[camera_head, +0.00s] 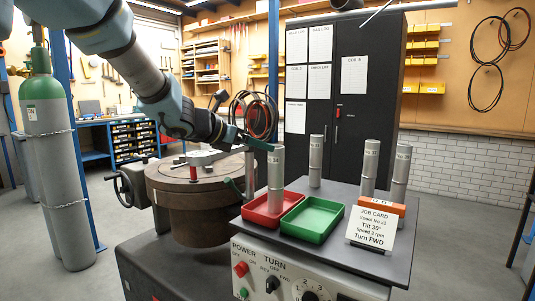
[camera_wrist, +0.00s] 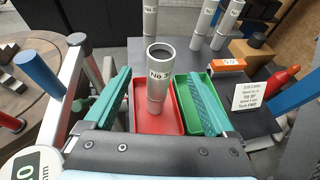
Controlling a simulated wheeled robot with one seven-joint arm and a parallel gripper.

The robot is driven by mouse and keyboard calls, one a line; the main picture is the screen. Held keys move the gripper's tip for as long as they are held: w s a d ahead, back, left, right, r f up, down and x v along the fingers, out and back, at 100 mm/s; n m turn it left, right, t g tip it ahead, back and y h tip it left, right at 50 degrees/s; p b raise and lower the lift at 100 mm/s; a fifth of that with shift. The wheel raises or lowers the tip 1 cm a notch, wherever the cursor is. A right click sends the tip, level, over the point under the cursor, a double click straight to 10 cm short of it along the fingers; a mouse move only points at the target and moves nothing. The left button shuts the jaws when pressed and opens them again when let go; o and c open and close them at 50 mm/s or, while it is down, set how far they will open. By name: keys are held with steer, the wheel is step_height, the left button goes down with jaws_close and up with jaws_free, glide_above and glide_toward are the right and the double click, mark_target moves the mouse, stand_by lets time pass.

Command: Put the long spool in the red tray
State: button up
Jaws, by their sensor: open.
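A grey metal spool (camera_head: 275,172) stands upright in the red tray (camera_head: 250,212). In the wrist view this spool (camera_wrist: 158,80) has an open top and a label starting "No 3", and the red tray (camera_wrist: 142,121) lies beneath it. My gripper (camera_head: 258,144) is at the spool's upper part. In the wrist view my gripper (camera_wrist: 160,75) is open, with a green finger on each side of the spool and gaps showing. Several similar spools stand further back on the bench, one of them behind the trays (camera_head: 316,162). Which spool is longest is hard to tell.
A green tray (camera_head: 312,220) sits right of the red tray. An orange block (camera_head: 383,209) and a job card (camera_head: 371,228) stand further right on the dark bench top. A round machine table (camera_head: 180,175) with a red-handled part is on the left.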

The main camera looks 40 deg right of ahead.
steer(key=shift+v, duration=1.6)
